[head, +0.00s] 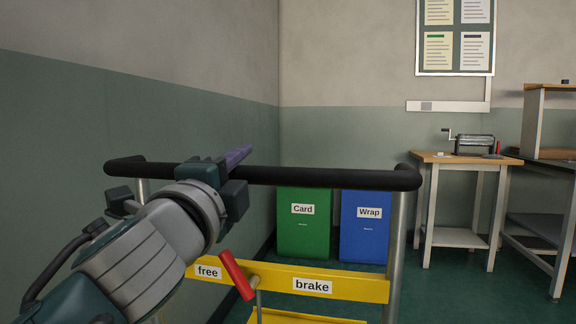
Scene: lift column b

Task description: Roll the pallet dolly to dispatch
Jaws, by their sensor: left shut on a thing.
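The pallet dolly's black push handle (300,177) crosses the head view in front of me, on grey metal uprights. Below it a yellow crossbar (350,287) carries a "free" label (208,272) on the left and a "brake" label (312,285) on the right. A red lever (237,275) stands between the labels, its top leaning left toward "free". My left gripper (236,160) is shut on the left part of the handle, its purple fingers partly hidden by its own body. The dolly's deck is mostly out of view. My right gripper is not in view.
Beyond the handle, a green "Card" bin (303,230) and a blue "Wrap" bin (366,225) stand by the far wall. A wooden-topped bench (440,158) with a cranked device (474,144) stands right. A wall runs close on the left. Green floor (440,295) is open at right.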

